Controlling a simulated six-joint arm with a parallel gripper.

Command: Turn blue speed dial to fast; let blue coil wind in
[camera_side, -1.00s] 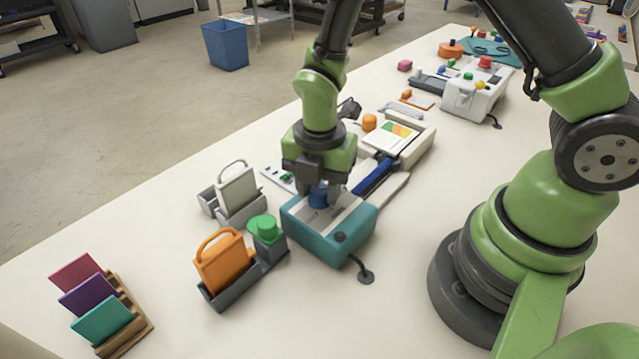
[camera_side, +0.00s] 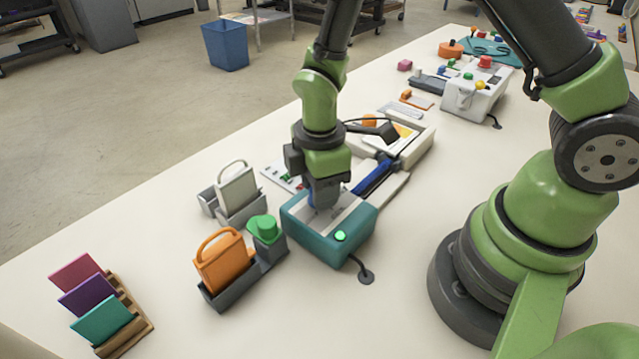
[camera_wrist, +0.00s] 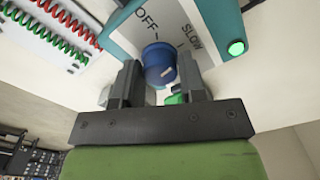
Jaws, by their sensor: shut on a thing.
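My gripper (camera_side: 325,198) points down onto the top of the teal machine (camera_side: 318,243) and is shut on the blue speed dial (camera_wrist: 160,60). In the wrist view its fingers (camera_wrist: 160,76) stand on both sides of the dial, which has a small white mark. OFF and SLOW show on the white panel; no FAST label is in sight. In the side view the gripper hides most of the dial. A green lamp (camera_side: 340,236) glows on the machine; it also shows in the wrist view (camera_wrist: 236,47). The blue coil (camera_side: 373,178) lies in line behind the machine.
A card with red and green coils (camera_wrist: 48,32) lies beside the machine.

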